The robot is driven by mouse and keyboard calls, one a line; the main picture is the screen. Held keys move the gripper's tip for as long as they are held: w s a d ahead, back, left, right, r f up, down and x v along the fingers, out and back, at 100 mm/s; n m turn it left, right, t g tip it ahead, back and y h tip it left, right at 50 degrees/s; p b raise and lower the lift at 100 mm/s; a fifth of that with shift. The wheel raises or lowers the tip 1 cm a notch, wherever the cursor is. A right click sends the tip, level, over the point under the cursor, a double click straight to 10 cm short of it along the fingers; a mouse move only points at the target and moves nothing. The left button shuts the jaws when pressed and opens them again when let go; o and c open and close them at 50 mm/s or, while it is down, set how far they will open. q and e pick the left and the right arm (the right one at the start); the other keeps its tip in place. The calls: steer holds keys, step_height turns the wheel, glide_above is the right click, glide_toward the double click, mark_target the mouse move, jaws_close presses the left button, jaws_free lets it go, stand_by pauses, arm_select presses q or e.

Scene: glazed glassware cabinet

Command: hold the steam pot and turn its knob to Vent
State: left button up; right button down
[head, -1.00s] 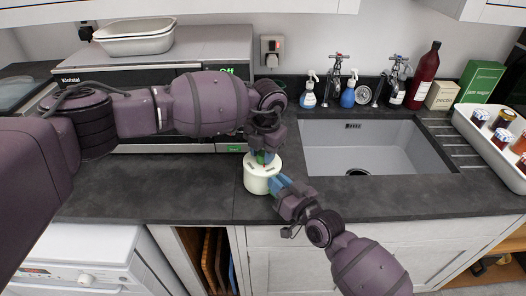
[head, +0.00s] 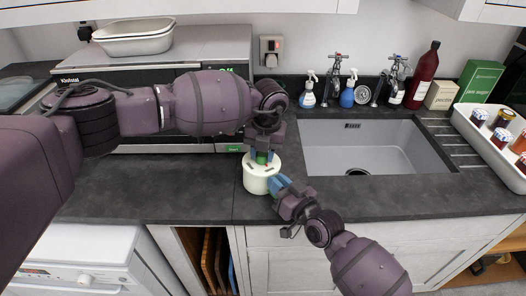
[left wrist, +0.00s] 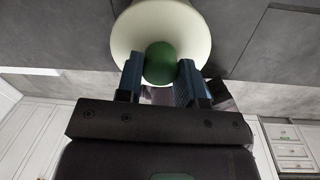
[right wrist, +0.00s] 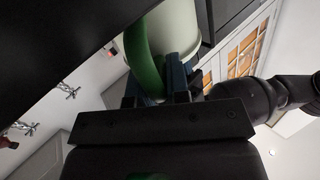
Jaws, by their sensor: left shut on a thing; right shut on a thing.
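My left gripper (head: 262,156) comes down from above and is shut on the pot's round green knob, which shows between the blue fingers in the left wrist view (left wrist: 160,62). My right gripper (head: 279,186) reaches in from the lower right and is shut on the pot's curved green handle, seen in the right wrist view (right wrist: 146,60). Any marks around the knob are too small or hidden to read, so its setting cannot be told.
The sink (head: 352,150) lies right of the pot, with spray bottles (head: 308,95) and taps behind. A steel oven (head: 190,60) stands behind my left arm. A white tray with jars (head: 490,130) is at far right. The worktop (head: 150,190) left of the pot is clear.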

mark_target(266, 154)
arm_select(q)
steer(key=shift+w+a, duration=0.2)
steer(key=shift+a, duration=0.1)
arm_select(e)
steer(key=shift+s+f, duration=0.1)
steer(key=shift+f, duration=0.15)
arm_select(q)
steer(key=o, duration=0.9)
steer(key=shift+o, duration=0.2)
steer(key=shift+s+d, duration=0.1)
step_height(266, 154, up, 12)
steer(key=d, duration=0.1)
steer(key=shift+s, duration=0.25)
arm_select(e)
steer(key=shift+r, duration=0.1)
arm_select(q)
steer(key=shift+d, duration=0.1)
arm_select(e)
steer(key=c, duration=1)
jaws_free()
steer(key=shift+r, duration=0.1)
